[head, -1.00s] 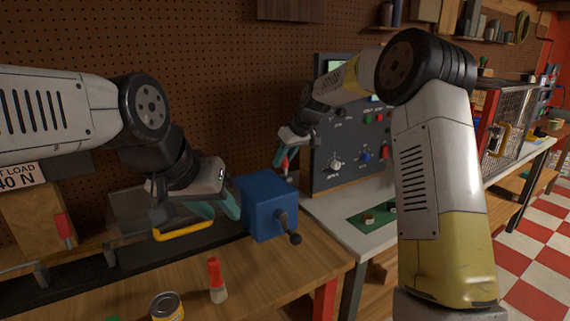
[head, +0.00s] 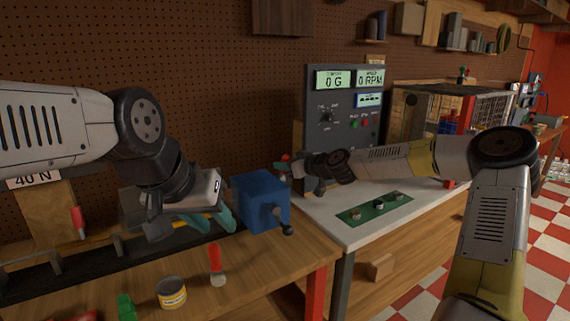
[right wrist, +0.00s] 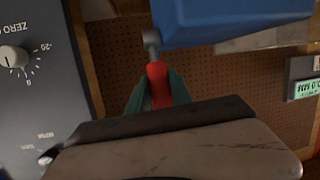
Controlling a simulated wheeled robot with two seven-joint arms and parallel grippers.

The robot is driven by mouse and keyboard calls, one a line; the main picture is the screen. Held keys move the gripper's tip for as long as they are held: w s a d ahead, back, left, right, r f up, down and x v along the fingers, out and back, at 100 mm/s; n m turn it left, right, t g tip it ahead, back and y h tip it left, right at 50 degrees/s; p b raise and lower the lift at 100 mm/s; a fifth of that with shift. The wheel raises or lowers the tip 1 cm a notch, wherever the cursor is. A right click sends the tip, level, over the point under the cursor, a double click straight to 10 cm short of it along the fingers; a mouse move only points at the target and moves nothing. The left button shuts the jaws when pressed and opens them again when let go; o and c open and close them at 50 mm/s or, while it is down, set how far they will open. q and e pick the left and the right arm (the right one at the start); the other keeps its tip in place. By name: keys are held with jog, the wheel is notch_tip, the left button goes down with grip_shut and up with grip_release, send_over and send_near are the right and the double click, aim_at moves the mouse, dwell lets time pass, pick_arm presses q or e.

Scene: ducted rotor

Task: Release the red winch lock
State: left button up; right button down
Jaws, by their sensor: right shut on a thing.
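The blue winch box (head: 262,202) stands at the right end of the left bench, with a dark crank on its front. The red winch lock lever (head: 284,157) is at the box's back right side. In the right wrist view the red lever (right wrist: 156,74) joins a grey pivot at the blue box (right wrist: 220,18). My right gripper (right wrist: 158,92) is shut on the red lever, with teal fingers on both sides. In the head view its wrist comes in from the right. My left gripper (head: 213,220) hangs left of the box, its teal fingers apart.
A yellow handle (head: 170,237) lies by my left gripper. A red-handled tool (head: 215,262) and a tin (head: 171,292) stand on the bench front. A grey control panel (head: 342,125) and a green mat (head: 374,206) are on the right bench.

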jog(key=shift+s+d+f+t+y, duration=0.3)
jog(key=shift+t+y, duration=0.1)
jog(key=shift+f, duration=0.1)
dwell(0.3)
jog(key=c, duration=1.2)
grip_release()
jog(key=shift+o, duration=0.2)
jog(key=v, duration=0.8)
jog(key=shift+f, duration=0.1)
